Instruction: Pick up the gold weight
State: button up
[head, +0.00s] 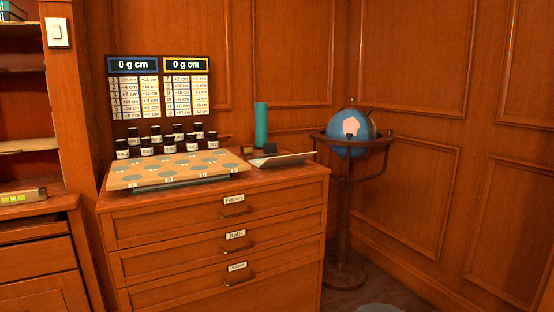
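Several small dark weights or jars (158,135) with white labels stand in rows at the back of a wooden board with grey discs (118,182), on top of the wooden cabinet. None of them shows clearly as gold at this size. A small brownish block with a yellowish front (247,150) sits right of the board; I cannot tell whether it is the gold weight. My gripper is not in view.
The wooden cabinet (280,219) has labelled drawers, all shut. Behind the board stands a chart panel (160,88) with two displays reading "0 g cm". A teal cylinder (261,125) and a pale slanted sheet (282,159) are at right. A globe (352,145) stands beside the cabinet.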

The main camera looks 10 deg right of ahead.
aim_at(246, 151)
jog(key=u, duration=0.45)
jog(key=i, duration=0.6)
jog(key=u, duration=0.25)
